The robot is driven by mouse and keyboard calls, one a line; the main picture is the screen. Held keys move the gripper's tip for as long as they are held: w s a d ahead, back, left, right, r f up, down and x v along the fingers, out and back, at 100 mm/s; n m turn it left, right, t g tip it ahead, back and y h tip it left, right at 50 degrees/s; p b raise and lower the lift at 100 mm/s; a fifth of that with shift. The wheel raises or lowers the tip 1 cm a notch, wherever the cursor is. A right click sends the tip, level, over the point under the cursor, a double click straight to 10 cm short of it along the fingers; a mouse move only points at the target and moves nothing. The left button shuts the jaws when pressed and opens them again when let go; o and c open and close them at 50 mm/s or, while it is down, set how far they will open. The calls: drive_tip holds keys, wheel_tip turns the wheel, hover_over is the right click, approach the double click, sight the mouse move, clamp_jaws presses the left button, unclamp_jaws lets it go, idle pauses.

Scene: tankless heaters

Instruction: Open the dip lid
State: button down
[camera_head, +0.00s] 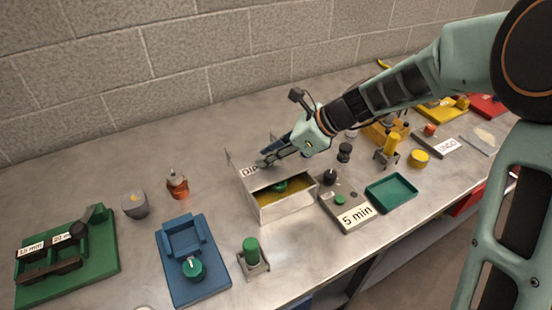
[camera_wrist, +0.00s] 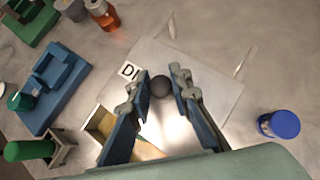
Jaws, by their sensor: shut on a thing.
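The dip box (camera_head: 285,207) is a pale metal box on the bench. Its flat lid (camera_head: 258,182) bears a label reading "DIP" and covers the back part. The front part is uncovered, showing a yellow-brown interior and a green piece inside. In the wrist view the lid (camera_wrist: 205,75) is a bright plate, and the box's yellow interior (camera_wrist: 100,125) shows at lower left. My gripper (camera_head: 268,160) is over the lid. In the wrist view my gripper (camera_wrist: 160,88) has its two fingers around the lid's dark round knob (camera_wrist: 161,86). Finger contact is hard to see.
A green-topped holder (camera_head: 252,258) and a blue fixture (camera_head: 190,262) are at front left. An orange bottle (camera_head: 177,185) stands left. A blue-capped jar (camera_wrist: 280,125) shows in the wrist view.

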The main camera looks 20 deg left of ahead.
drive_tip(key=w+a+p, duration=0.1)
drive_tip(key=w+a, duration=0.1)
drive_tip(key=w+a+p, duration=0.1)
drive_tip(key=w+a, duration=0.1)
drive_tip(key=shift+a, duration=0.35)
drive_tip(key=c, duration=1.7)
unclamp_jaws()
drive_tip(key=shift+s, duration=0.1)
drive_tip(key=shift+c, duration=0.2)
drive_tip(key=shift+d+r, duration=0.1)
drive_tip(key=shift+d, duration=0.05)
drive_tip(key=s+v, duration=0.1)
drive_tip(key=v, duration=1)
drive_tip(key=shift+w+d+r, duration=0.25)
drive_tip(key=shift+w+r, duration=0.1)
drive_tip(key=shift+w, duration=0.15)
